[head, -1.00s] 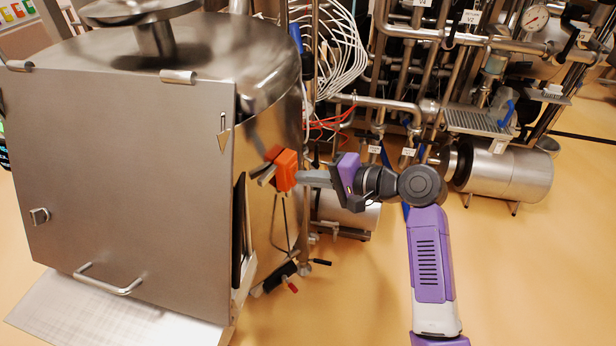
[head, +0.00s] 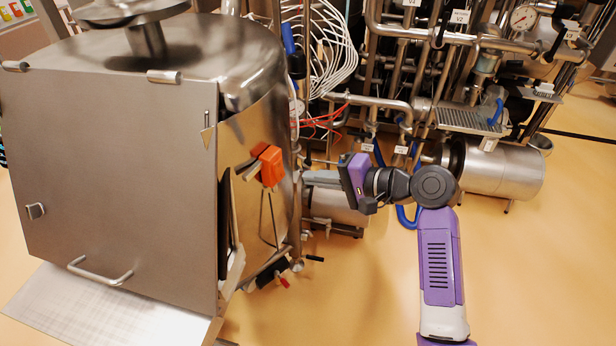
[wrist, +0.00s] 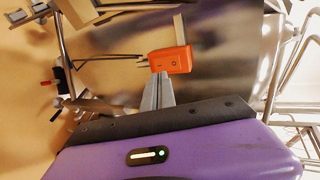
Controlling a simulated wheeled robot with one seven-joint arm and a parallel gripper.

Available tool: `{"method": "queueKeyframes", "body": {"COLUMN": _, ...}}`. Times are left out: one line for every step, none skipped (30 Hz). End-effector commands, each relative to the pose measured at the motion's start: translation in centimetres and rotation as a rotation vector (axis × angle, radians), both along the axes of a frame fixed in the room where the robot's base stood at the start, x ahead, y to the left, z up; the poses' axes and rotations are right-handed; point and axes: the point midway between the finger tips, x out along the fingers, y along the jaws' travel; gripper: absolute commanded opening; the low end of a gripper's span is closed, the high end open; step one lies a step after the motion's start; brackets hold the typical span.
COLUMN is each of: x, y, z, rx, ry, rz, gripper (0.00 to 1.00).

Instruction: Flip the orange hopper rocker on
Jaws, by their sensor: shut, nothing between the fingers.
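The orange hopper rocker (head: 270,166) is an orange block on the right side of the steel hopper (head: 262,120), partway down its curved wall. In the wrist view the orange rocker (wrist: 170,60) sits just beyond my fingertips, with a small dark round mark on its face. My gripper (head: 306,179) is shut and empty, a short gap to the right of the orange block in the head view. In the wrist view my gripper (wrist: 157,78) points at the block's lower left part. Which way the rocker is tipped is too small to tell.
A large flat steel panel (head: 110,180) with a handle covers the hopper's front. Pipes and valves (head: 400,60) stand behind, with a steel cylinder (head: 500,172) at the right. The floor (head: 540,270) at lower right is clear.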

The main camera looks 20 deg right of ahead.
Motion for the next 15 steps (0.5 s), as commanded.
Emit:
{"method": "queueKeyframes", "body": {"x": -0.6, "y": -0.7, "z": 0.2, "rx": -0.001, "ry": -0.001, "rz": -0.006, "gripper": 0.00}}
{"method": "queueKeyframes", "body": {"x": -0.9, "y": -1.0, "z": 0.4, "rx": -0.001, "ry": -0.002, "rz": -0.007, "gripper": 0.00}}
{"method": "queueKeyframes", "body": {"x": -1.4, "y": -1.3, "z": 0.6, "rx": -0.002, "ry": -0.001, "rz": -0.006, "gripper": 0.00}}
{"method": "queueKeyframes", "body": {"x": -1.7, "y": -1.5, "z": 0.8, "rx": -0.001, "ry": -0.001, "rz": -0.005, "gripper": 0.00}}
{"method": "queueKeyframes", "body": {"x": -2.0, "y": -1.8, "z": 1.1, "rx": -0.001, "ry": -0.002, "rz": -0.006, "gripper": 0.00}}
{"method": "queueKeyframes", "body": {"x": -2.5, "y": -2.2, "z": 1.3, "rx": -0.001, "ry": -0.001, "rz": -0.005, "gripper": 0.00}}
{"method": "queueKeyframes", "body": {"x": -2.9, "y": -2.5, "z": 1.5, "rx": 0.000, "ry": -0.002, "rz": -0.006, "gripper": 0.00}}
{"method": "queueKeyframes", "body": {"x": -3.3, "y": -2.8, "z": 1.7, "rx": -0.001, "ry": -0.001, "rz": -0.006, "gripper": 0.00}}
{"method": "queueKeyframes", "body": {"x": -3.7, "y": -3.1, "z": 1.9, "rx": -0.001, "ry": -0.001, "rz": -0.006, "gripper": 0.00}}
{"method": "queueKeyframes", "body": {"x": -4.0, "y": -3.3, "z": 2.2, "rx": -0.001, "ry": -0.001, "rz": -0.006, "gripper": 0.00}}
{"method": "queueKeyframes", "body": {"x": -4.2, "y": -3.5, "z": 2.3, "rx": -0.001, "ry": -0.001, "rz": -0.005, "gripper": 0.00}}
{"method": "queueKeyframes", "body": {"x": -4.5, "y": -3.8, "z": 2.5, "rx": -0.001, "ry": -0.001, "rz": -0.005, "gripper": 0.00}}
{"method": "queueKeyframes", "body": {"x": -4.7, "y": -3.9, "z": 2.6, "rx": 0.000, "ry": 0.000, "rz": -0.004, "gripper": 0.00}}
{"method": "queueKeyframes", "body": {"x": -4.9, "y": -4.0, "z": 2.7, "rx": -0.001, "ry": 0.000, "rz": -0.004, "gripper": 0.00}}
{"method": "queueKeyframes", "body": {"x": -5.0, "y": -4.1, "z": 2.8, "rx": -0.001, "ry": 0.000, "rz": -0.003, "gripper": 0.00}}
